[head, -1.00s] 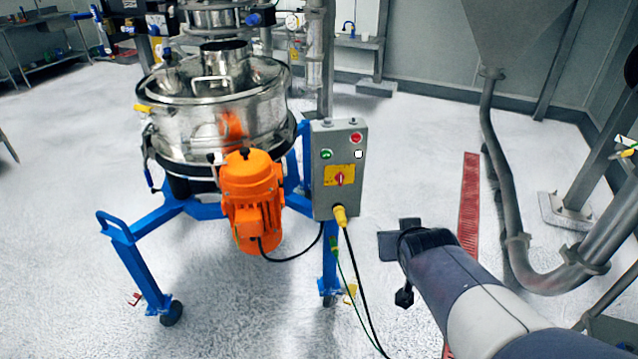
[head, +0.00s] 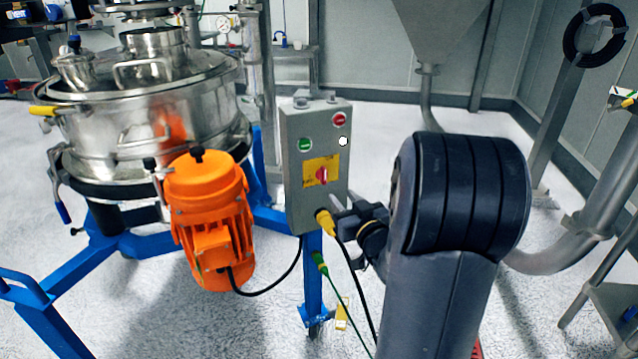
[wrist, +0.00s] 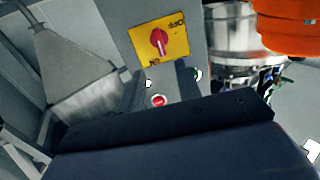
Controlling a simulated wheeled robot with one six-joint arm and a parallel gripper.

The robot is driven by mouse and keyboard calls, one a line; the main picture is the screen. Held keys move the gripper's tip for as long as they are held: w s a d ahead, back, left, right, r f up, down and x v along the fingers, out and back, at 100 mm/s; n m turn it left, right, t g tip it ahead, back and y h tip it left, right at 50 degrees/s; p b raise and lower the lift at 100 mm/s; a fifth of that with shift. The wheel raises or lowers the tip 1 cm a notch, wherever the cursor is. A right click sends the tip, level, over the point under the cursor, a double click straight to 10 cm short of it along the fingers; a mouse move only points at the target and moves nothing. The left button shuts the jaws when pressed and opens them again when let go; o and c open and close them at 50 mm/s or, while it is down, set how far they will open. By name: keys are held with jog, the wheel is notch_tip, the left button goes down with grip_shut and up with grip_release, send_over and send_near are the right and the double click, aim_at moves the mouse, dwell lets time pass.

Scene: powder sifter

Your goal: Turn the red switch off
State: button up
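The red switch (head: 321,175) is a rotary knob on a yellow plate (head: 312,180), on the front of a grey control box (head: 290,215). In the wrist view the red switch (wrist: 159,41) shows at upper middle, its grip bar roughly upright in the picture, beside upside-down "OFF" lettering. My gripper (head: 343,212) is at the box's lower right in the head view, partly hidden by my arm. In the wrist view my gripper (wrist: 163,84) has two dark fingers apart with nothing between them. The switch is beyond the fingertips, and I see no contact.
A green button (head: 305,144), red button (head: 339,118) and white button (head: 343,141) sit above the switch. A yellow cable plug (head: 326,223) hangs under the box near my gripper. An orange motor (head: 207,220) and steel sifter (head: 150,130) stand left.

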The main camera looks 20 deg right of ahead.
aim_at(325, 176)
jog(key=w, duration=0.9)
jog(key=shift+w+d, duration=0.15)
jog(key=shift+w, duration=0.25)
jog(key=shift+c, duration=0.4)
grip_shut()
